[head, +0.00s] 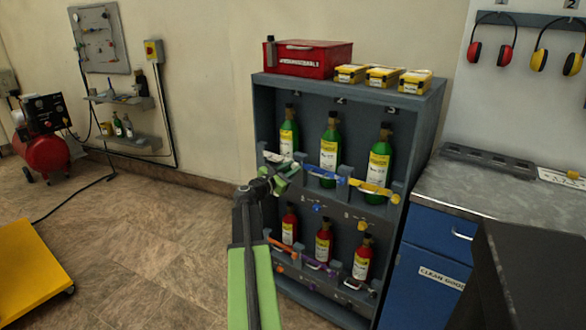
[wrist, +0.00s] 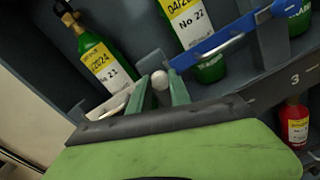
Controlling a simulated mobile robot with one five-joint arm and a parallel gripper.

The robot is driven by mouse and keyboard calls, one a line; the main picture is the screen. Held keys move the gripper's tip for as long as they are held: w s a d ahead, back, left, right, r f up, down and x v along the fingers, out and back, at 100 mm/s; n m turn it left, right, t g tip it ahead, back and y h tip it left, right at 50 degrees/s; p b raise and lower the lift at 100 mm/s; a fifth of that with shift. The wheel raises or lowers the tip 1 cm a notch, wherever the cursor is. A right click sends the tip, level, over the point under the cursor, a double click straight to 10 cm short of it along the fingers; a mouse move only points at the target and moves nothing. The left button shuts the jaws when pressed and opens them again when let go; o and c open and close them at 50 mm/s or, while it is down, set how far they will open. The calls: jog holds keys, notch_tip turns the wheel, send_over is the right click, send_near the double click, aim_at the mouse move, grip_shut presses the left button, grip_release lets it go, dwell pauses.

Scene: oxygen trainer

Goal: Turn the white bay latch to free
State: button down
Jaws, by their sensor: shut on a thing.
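The white bay latch (head: 273,156) is at the left bay of the upper row in the grey cylinder rack (head: 420,112), low in front of a green cylinder (head: 289,139). In the wrist view its white bar (wrist: 110,108) slants beside the fingers, and its round white knob (wrist: 160,79) sits between the two green fingertips. My gripper (head: 285,174) is at this latch, shut on the knob. The fingers and the wrist hide part of the bar. In the wrist view the green cylinder (wrist: 95,52) labelled No 21 stands behind the latch.
The blue latch (head: 327,180) and the yellow latch (head: 375,188) are close by on the right, across their cylinders. Red cylinders (head: 323,245) stand in the lower row. A red toolbox (head: 307,60) and yellow boxes (head: 383,76) are on top. A blue cabinet (head: 432,255) stands right.

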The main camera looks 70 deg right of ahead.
jog(key=m, duration=0.4)
jog(key=shift+s+a, duration=0.15)
jog(key=shift+s, duration=0.05)
jog(key=shift+s+f+m+t+p, duration=0.1)
jog(key=shift+m+t+p, duration=0.2)
jog(key=shift+m, duration=5.8)
jog(key=c, duration=1.2)
grip_release()
